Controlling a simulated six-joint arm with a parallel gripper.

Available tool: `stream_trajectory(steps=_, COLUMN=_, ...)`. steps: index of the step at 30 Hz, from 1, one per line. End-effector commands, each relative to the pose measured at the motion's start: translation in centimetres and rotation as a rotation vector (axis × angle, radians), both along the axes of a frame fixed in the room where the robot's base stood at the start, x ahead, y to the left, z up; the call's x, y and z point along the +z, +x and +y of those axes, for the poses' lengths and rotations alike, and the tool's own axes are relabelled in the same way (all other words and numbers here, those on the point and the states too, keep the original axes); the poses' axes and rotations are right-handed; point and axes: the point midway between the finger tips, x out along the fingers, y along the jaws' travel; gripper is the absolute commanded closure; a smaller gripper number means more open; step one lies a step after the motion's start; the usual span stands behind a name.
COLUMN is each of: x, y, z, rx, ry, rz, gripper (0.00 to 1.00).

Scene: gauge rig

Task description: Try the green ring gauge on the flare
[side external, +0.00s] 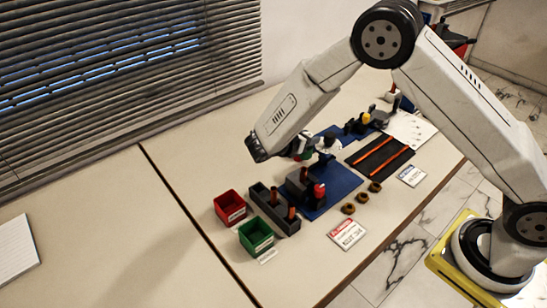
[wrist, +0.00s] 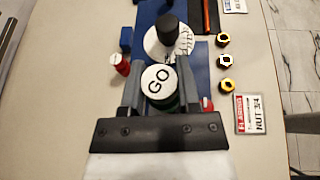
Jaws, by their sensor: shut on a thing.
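The green ring gauge (wrist: 167,107) shows in the wrist view as a green body under a round white face marked GO. My gripper (wrist: 160,90) is shut on it, one finger on each side. I cannot pick out the flare with certainty. A black knob (wrist: 168,28) over a pale disc (wrist: 157,46) stands just beyond the gauge in the wrist view. What lies directly under the gauge is hidden.
A red bin (side external: 230,207), a green bin (side external: 256,238) and a dark rack (side external: 265,202) stand at the mat's left. Brass nuts (side external: 362,197) and a sign (side external: 347,235) lie near the front edge. A red, white-topped cylinder (wrist: 119,64) is left of the gauge. The left table is mostly clear.

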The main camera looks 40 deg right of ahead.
Motion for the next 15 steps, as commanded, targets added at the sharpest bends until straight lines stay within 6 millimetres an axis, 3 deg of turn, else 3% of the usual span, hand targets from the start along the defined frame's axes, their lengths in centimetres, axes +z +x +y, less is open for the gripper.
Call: stream_trajectory(steps=15, x=-0.34, y=0.05, z=-0.03, rx=0.002, ry=-0.001, rz=0.000, gripper=1.00)
